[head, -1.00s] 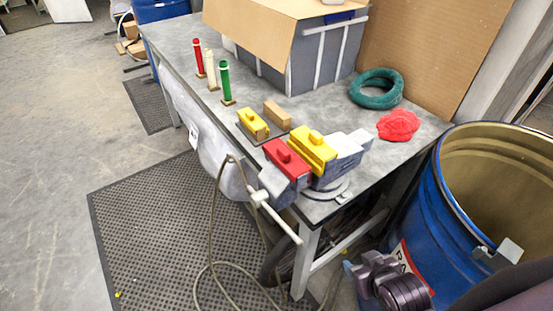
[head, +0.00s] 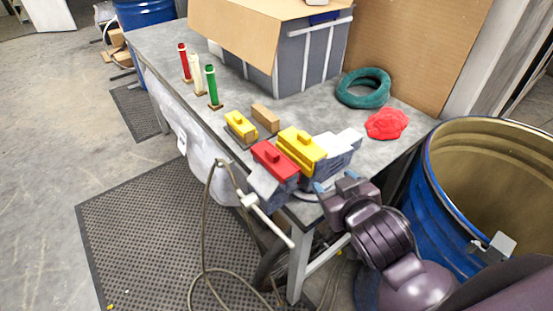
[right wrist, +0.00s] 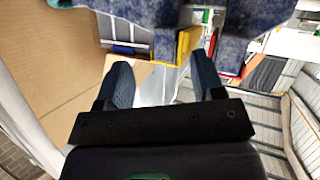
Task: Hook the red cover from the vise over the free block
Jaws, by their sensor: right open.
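The red cover (head: 274,160) sits on the near jaw of the grey vise (head: 338,156) at the bench corner. A yellow cover (head: 302,149) sits on the other jaw beside it. The free block (head: 265,117) is bare wood and stands behind the vise, next to a block under a small yellow cover (head: 240,126). My right gripper (head: 335,181) is open and empty, just right of the vise and apart from the red cover. In the right wrist view its open fingers (right wrist: 164,82) show below a blue-grey mass, with yellow beyond. My left gripper is not in view.
Red, cream and green posts (head: 212,87) stand at the bench's left. A grey crate (head: 300,55) with an open cardboard flap, a teal ring (head: 363,88) and a red lump (head: 387,124) lie behind. A blue barrel (head: 440,195) stands close on the right.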

